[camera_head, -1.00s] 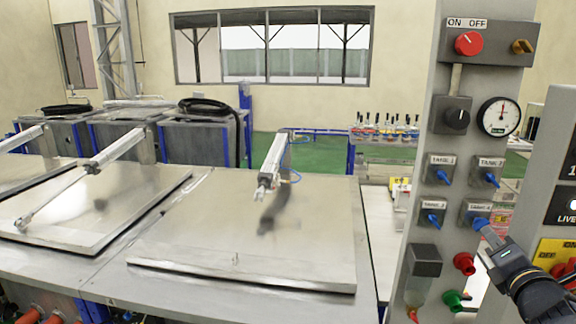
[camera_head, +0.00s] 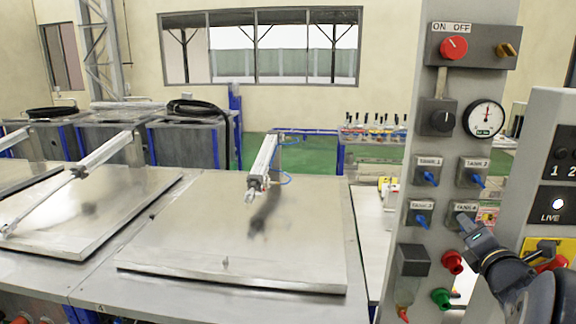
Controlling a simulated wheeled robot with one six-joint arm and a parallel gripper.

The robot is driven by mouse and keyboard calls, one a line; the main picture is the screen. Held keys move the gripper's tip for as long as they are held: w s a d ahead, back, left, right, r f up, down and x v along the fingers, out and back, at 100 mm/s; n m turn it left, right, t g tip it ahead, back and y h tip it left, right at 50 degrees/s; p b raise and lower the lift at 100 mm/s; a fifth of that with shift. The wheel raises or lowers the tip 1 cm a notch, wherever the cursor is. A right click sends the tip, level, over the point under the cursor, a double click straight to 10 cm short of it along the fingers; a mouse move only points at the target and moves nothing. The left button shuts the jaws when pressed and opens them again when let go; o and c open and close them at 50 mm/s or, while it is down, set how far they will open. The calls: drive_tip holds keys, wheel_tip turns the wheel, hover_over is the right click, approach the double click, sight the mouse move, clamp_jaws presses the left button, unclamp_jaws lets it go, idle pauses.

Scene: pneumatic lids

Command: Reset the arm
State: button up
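My gripper (camera_head: 464,221) is at the right, in front of the lower right valve of the grey control panel (camera_head: 408,180). Its dark body covers most of that valve's knob, below the label TANK 4 (camera_head: 466,206). Whether the fingers touch or hold the knob cannot be told, nor whether they are open or shut. The blue knobs for TANK 1 (camera_head: 430,178), TANK 2 (camera_head: 478,181) and TANK 3 (camera_head: 422,220) are uncovered. My arm enters from the lower right corner.
The panel carries a red ON/OFF knob (camera_head: 454,47) and a round gauge (camera_head: 485,118). A second grey panel (camera_head: 548,120) stands close at the right. Metal lids (camera_head: 185,250) with cylinders (camera_head: 262,160) lie on the bench at left, all flat.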

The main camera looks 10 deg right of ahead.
drive_tip(key=n+b, duration=0.6)
drive_tip(key=n, duration=1.2)
drive_tip(key=shift+w, duration=0.1)
drive_tip(key=shift+f, duration=0.1)
